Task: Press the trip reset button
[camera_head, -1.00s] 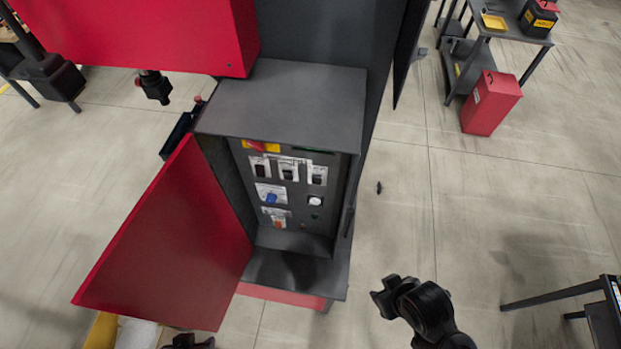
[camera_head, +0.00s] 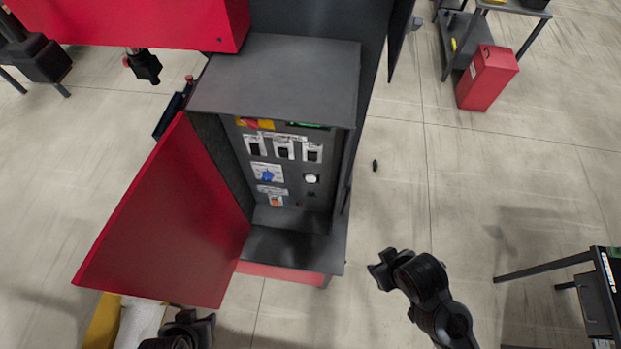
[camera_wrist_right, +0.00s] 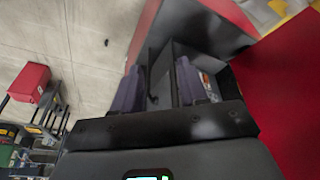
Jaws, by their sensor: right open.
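A grey control panel (camera_head: 295,210) sits inside an open cabinet (camera_head: 275,75). It carries a white round button (camera_head: 311,178), an orange control (camera_head: 275,201), a blue knob (camera_head: 267,174) and dark switches (camera_head: 283,152) in a row above. The labels are too small to read, so I cannot tell which is the trip reset button. My right gripper (camera_head: 381,271) is right of and apart from the cabinet. In the right wrist view its fingers (camera_wrist_right: 160,88) are open, with the cabinet opening (camera_wrist_right: 205,85) beyond them. My left gripper (camera_head: 200,328) is low, below the door; its jaws are unclear.
The red cabinet door (camera_head: 165,225) stands open to the left, between my left gripper and the panel. A dark ledge (camera_head: 290,250) lies below the panel. A red box (camera_head: 487,78) stands at the upper right. A table (camera_head: 590,290) is at the right edge.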

